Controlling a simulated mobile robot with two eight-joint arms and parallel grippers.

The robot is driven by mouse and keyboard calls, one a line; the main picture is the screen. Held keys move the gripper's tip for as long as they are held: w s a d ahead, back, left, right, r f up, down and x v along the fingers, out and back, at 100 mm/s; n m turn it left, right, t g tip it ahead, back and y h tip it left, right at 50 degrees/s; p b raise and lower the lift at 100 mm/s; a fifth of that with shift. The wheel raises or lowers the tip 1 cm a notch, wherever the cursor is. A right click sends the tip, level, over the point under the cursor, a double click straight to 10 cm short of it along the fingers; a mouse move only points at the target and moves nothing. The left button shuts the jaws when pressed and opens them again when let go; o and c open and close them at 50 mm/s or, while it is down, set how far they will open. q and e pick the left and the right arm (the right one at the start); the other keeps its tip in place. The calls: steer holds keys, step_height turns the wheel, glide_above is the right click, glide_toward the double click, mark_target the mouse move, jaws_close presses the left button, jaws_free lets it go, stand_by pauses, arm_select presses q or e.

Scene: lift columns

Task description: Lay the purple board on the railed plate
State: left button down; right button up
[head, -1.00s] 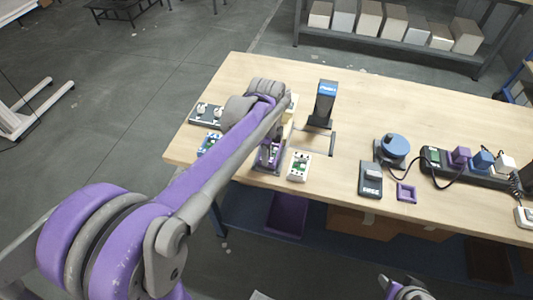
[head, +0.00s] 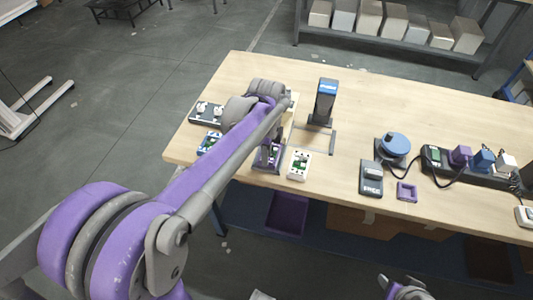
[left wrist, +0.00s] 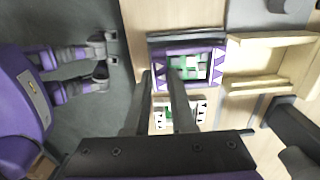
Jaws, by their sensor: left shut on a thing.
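The purple board (left wrist: 194,66) has a green and white middle and toothed edge marks. In the head view the purple board (head: 271,152) is partly hidden by my arm. A dark bar (left wrist: 184,39) runs along one side of it and looks like a rail of the railed plate; the dark plate (head: 265,166) shows at its front in the head view. I cannot tell whether the board rests on it or hangs just above. My left gripper (left wrist: 160,76) is shut on the board's near edge.
A white board (head: 299,164) lies close to the right, a blue board (head: 209,143) to the left. A grey plate with knobs (head: 206,112) and a black stand (head: 323,103) are behind. A pale wooden frame (left wrist: 268,83) lies beside the purple board. A purple square ring (head: 406,192) lies farther right.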

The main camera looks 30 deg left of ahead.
arm_select(q)
steer(key=shift+f, duration=0.25)
arm_select(e)
steer(key=shift+f, duration=0.15)
stand_by(0.3)
arm_select(q)
steer(key=shift+c, duration=1.1)
jaws_free()
steer(key=shift+r+p, duration=1.75)
steer(key=shift+r, duration=1.35)
arm_select(e)
steer(key=r, duration=0.2)
steer(key=w+r, duration=0.1)
steer(key=r, duration=0.1)
steer(key=shift+w+r, duration=0.2)
steer(key=shift+r, duration=0.15)
